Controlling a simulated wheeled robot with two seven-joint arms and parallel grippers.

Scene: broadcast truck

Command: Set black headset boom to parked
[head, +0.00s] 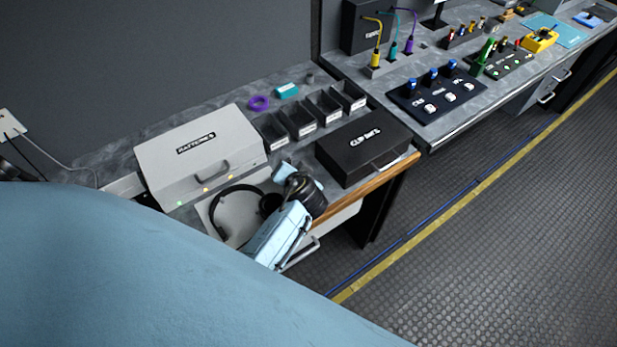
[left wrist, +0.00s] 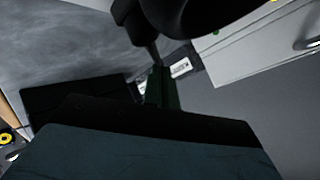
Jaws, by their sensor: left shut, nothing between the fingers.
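The black headset (head: 234,191) lies on a light grey surface at the near end of the counter, its curved band to the left and an ear cup (head: 269,204) to the right. In the left wrist view a large black rounded part of the headset (left wrist: 185,14) fills the top, with a thin dark piece below it. My left gripper (left wrist: 160,84) is shut and empty, its dark fingertips close to that piece; I cannot tell whether they touch. In the head view my light blue and black wrist hides the fingers. The boom's position is not clear. My right gripper is out of view.
A white batteries case (head: 200,141) stands just behind the headset. A black clip case (head: 365,146) and several open bins (head: 297,119) stand to the right. A drawer front with a handle is below the counter edge.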

